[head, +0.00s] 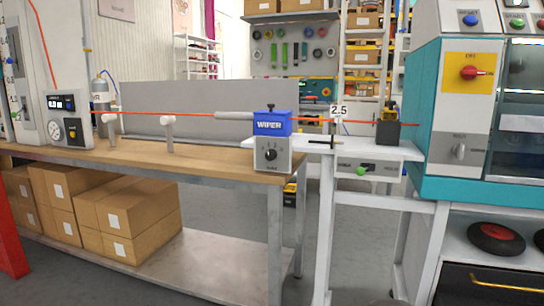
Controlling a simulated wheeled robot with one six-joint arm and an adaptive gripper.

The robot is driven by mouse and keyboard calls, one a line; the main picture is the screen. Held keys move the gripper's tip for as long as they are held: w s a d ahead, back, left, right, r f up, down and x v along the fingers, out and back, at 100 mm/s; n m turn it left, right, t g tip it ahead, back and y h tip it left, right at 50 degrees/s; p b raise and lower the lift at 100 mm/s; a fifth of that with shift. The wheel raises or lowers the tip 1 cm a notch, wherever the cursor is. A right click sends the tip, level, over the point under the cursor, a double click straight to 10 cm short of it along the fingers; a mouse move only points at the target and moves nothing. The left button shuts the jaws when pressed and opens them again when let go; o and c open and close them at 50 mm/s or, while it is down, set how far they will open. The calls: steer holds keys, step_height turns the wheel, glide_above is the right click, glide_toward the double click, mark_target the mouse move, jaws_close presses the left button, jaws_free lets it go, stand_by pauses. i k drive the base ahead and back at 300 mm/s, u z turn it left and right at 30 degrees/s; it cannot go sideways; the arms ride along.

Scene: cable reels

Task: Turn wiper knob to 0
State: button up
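The wiper unit (273,124) is a blue-topped box labelled WIPER with a grey lower front, at the right end of the wooden bench. Its black wiper knob (270,155) sits on the grey front. The scale marks around the knob are too small to read, so I cannot tell its setting. An orange cable runs into the box from a grey sleeve on its left and goes on out to the right. My gripper is not in view.
The wooden bench (215,163) has two white posts (168,133) on it, with cardboard boxes (125,212) on its lower shelf. A white side table (385,150) with a 2.5 sign stands right of the wiper. A teal machine (424,110) stands further right.

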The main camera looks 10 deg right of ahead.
mark_target(271, 154)
steer(key=k, duration=0.5)
steer(key=z, duration=1.05)
steer(key=i, duration=0.7)
steer(key=u, duration=1.35)
